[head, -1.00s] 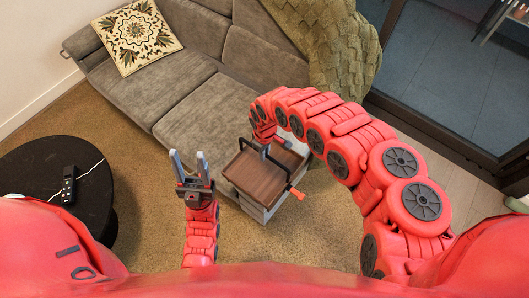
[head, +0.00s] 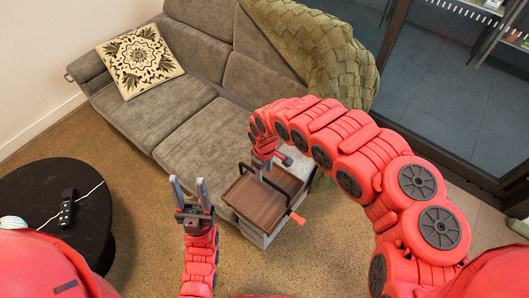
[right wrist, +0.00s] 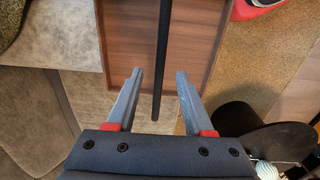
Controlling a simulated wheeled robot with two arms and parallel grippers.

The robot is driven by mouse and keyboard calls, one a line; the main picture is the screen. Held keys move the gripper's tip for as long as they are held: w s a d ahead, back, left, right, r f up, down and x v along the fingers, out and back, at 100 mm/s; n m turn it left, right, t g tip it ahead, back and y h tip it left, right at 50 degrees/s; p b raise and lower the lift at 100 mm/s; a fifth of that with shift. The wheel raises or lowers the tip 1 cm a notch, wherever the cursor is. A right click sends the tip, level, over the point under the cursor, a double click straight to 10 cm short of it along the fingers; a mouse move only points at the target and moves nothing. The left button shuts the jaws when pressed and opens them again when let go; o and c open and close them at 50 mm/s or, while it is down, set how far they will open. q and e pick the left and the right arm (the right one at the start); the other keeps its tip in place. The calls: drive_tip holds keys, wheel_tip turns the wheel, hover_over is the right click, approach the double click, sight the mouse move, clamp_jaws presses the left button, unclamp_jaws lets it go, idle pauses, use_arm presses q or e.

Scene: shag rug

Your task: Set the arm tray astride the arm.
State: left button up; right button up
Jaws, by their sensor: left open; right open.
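The arm tray (head: 258,207) is a brown wooden tray with raised edges and black bar handles. In the head view it sits over the grey arm (head: 254,236) at the near end of the sofa. I cannot tell whether it rests fully on it. My right gripper (head: 262,178) is open over the tray's far part. In the right wrist view a black handle bar (right wrist: 161,60) runs between its open fingers (right wrist: 160,72), and the wooden tray floor (right wrist: 195,35) shows beyond. My left gripper (head: 188,181) is open and empty, left of the tray.
An orange piece (head: 297,217) sticks out at the tray's right side. The grey sofa (head: 190,115) holds a patterned cushion (head: 140,60) and a green throw (head: 320,55). A black round table (head: 85,215) with a remote-like object (head: 67,208) stands left. Carpet between is clear.

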wheel_tip(320, 180, up, 13)
drive_tip(key=p, duration=0.3)
drive_tip(key=shift+f, duration=0.15)
